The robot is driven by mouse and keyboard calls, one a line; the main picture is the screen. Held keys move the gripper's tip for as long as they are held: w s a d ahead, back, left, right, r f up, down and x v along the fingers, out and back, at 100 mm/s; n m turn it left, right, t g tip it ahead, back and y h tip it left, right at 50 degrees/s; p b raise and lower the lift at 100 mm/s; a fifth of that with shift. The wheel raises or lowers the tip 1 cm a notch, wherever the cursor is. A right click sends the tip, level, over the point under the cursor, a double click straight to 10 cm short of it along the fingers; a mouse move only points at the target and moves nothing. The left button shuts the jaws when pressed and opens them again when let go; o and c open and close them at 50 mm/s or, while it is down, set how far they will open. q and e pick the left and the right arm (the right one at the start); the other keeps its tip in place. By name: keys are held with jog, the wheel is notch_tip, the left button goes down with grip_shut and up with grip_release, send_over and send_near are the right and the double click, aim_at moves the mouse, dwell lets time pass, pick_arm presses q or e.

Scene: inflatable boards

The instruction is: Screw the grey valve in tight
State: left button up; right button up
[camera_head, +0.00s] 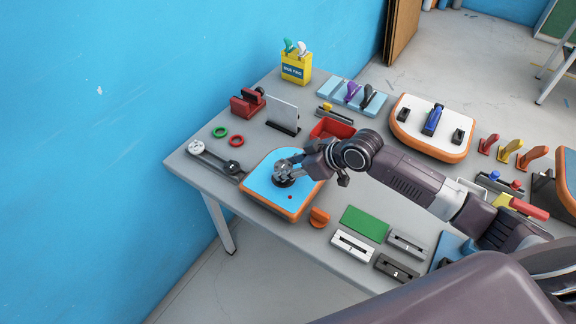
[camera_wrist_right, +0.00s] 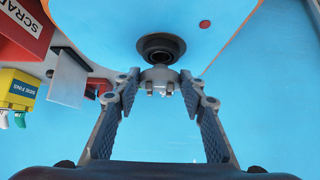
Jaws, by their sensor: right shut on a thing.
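My right gripper (camera_head: 290,168) reaches over the blue-topped board with an orange rim (camera_head: 262,184) at the left of the table. It also shows in the right wrist view (camera_wrist_right: 160,84), its fingertips closed around the grey valve (camera_wrist_right: 159,74). The black round socket (camera_wrist_right: 161,47) in the board is right at the valve's end. The two look in line and touching or nearly so; the wrist view does not show how deep the valve sits. In the head view the fingers partly hide valve and socket. My left gripper is not in view.
A green block (camera_head: 364,224) and an orange piece (camera_head: 319,217) lie near the board. A red tray (camera_head: 332,129) is behind my right gripper. A white-topped board with an orange rim (camera_head: 415,112) stands farther back. The table's left edge is close to the blue board.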

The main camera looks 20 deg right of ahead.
jog(key=shift+p, duration=0.3)
dwell(0.5)
jog(key=shift+f+b, duration=0.65)
jog(key=shift+f, duration=0.45)
jog(key=o, duration=1.2)
jog(key=shift+c, duration=0.2)
jog(key=v, duration=1.2)
jog(key=shift+s, duration=0.15)
